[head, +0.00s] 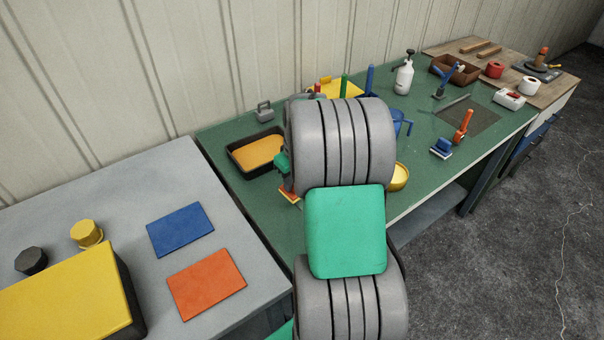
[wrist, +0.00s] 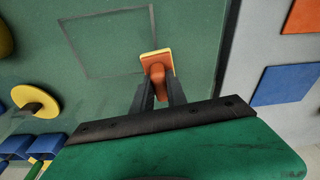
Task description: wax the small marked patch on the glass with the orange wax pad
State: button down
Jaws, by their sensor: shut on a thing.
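The orange wax pad (wrist: 157,61), with a yellowish edge, is held in my gripper (wrist: 158,92), whose dark fingers close on its orange handle. In the head view, part of the orange pad (head: 290,196) shows low over the green bench, left of my arm, which hides most of my gripper. A thin grey square outline (wrist: 108,76) marks a patch on the green surface in the wrist view. The pad overlaps the outline's lower right corner in that view. I cannot tell whether the pad touches the surface.
A black tray with amber filling (head: 258,152) is on the green bench (head: 222,133) at left. A yellow bowl (head: 400,178), blue tool (head: 442,147), orange-handled tool (head: 463,126) and white spray bottle (head: 404,74) are to the right. A grey bench (head: 125,185) adjoins at left.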

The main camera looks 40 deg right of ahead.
jog(key=s, duration=0.7)
jog(key=shift+s, duration=0.25)
jog(key=shift+a+f+b, duration=0.1)
jog(key=shift+f+b, duration=0.6)
jog(key=shift+f, duration=0.15)
jog(key=shift+w+f, duration=0.1)
jog(key=shift+f, duration=0.35)
jog(key=shift+f+b, duration=0.75)
jog(key=shift+b, duration=0.05)
